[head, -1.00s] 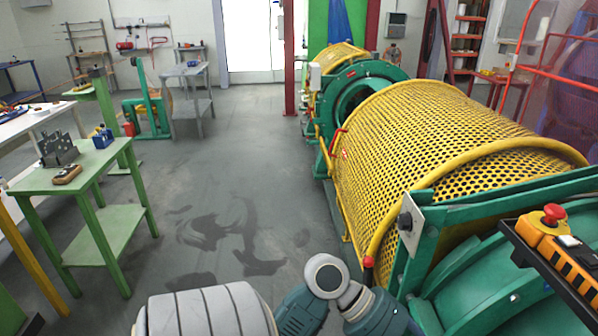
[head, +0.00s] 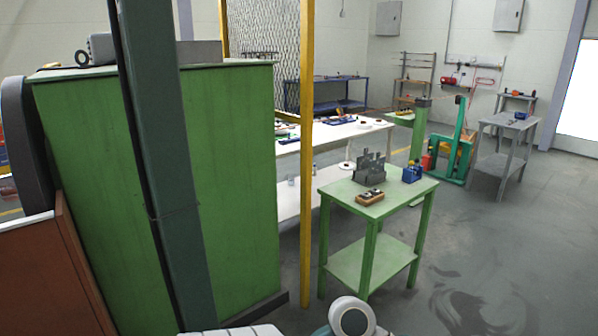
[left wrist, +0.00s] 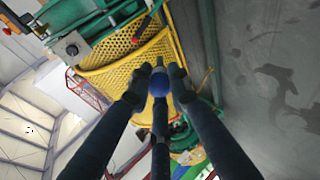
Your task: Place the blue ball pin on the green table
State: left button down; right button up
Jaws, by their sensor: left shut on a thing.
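The green table (head: 340,189) stands right of centre in the head view, with a lower shelf and part of its top bare. In the left wrist view the blue ball pin (left wrist: 159,82) sits between the dark fingers of my left gripper (left wrist: 157,90), which is shut on it. The ball's blue side faces the camera and a thin dark stem points away. The left gripper does not show in the head view. My right gripper is in neither view now.
On the table are a grey slotted block (head: 369,168), a brown block (head: 369,198) and a small blue item (head: 411,173). A yellow post (head: 306,150) and large green cabinet (head: 240,180) stand left of it. Floor to its right is clear.

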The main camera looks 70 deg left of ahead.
aim_at(384, 188)
jog(key=i+j+u, duration=0.1)
jog(key=j, duration=0.45)
jog(key=i+j+u, duration=0.1)
jog(key=i+j, duration=0.25)
jog(key=j, duration=0.2)
jog(key=i+j+u, duration=0.1)
jog(key=i+j, duration=0.15)
jog(key=j, duration=0.3)
jog(key=i+j+u, duration=0.15)
jog(key=j, duration=0.35)
jog(key=i+j+u, duration=0.1)
jog(key=i+j, duration=0.3)
jog(key=i+j+u, duration=0.1)
jog(key=i+j, duration=0.2)
jog(key=j, duration=0.25)
jog(key=i+j, duration=0.1)
jog(key=j, duration=0.25)
jog(key=i+j, duration=0.15)
jog(key=j, duration=0.25)
jog(key=i+j, duration=0.1)
jog(key=j, duration=0.25)
jog(key=i+l+u, duration=0.2)
jog(key=l+u, duration=0.2)
jog(key=l, duration=0.2)
jog(key=l+u, duration=0.2)
jog(key=i+l, duration=0.05)
jog(key=l, duration=0.05)
